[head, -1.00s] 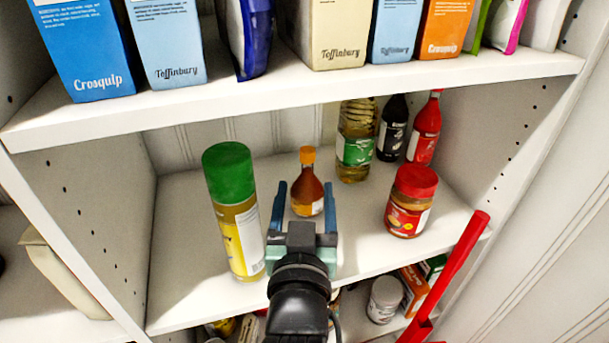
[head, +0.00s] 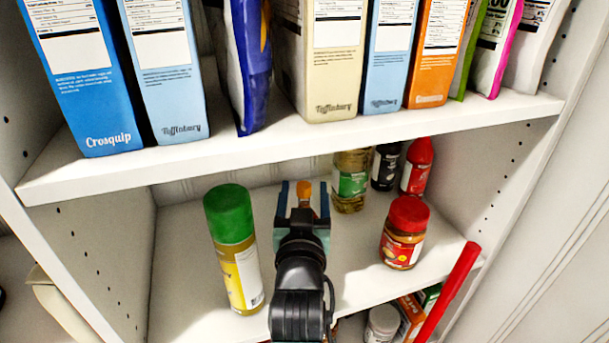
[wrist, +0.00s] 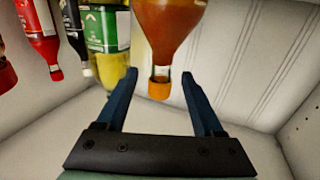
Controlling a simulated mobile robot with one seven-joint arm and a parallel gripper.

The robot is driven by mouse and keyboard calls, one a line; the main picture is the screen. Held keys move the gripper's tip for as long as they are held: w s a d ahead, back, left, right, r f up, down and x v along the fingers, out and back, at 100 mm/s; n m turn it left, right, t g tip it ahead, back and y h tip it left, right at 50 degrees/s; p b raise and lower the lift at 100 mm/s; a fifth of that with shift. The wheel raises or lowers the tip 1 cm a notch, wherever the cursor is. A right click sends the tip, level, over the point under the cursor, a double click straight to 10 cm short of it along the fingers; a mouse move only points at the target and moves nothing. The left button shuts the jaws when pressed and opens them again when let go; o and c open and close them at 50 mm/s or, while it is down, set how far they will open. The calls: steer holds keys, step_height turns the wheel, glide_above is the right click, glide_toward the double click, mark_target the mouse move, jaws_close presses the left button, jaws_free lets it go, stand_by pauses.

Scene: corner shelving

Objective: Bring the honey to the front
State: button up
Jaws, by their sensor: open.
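The honey is an amber bottle with an orange cap (head: 304,188), standing on the middle shelf (head: 345,285). In the head view my gripper hides most of its body. The wrist view looks upside down and shows the amber honey bottle (wrist: 168,35) with its cap hanging down in the picture. My gripper (head: 303,185) reaches in over the shelf with its blue fingers open. In the wrist view the cap lies between the two fingertips of the gripper (wrist: 159,77), with a gap on each side. The body lies beyond the tips.
A tall green-capped can (head: 236,250) stands close on the left, and a red-lidded jar (head: 404,232) on the right. An oil bottle (head: 351,182), a dark bottle (head: 385,166) and a red bottle (head: 416,168) stand behind right. The upper shelf (head: 290,140) with boxes hangs above.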

steer(key=shift+w+p, duration=0.3)
steer(key=shift+w, duration=1.5)
jaws_close()
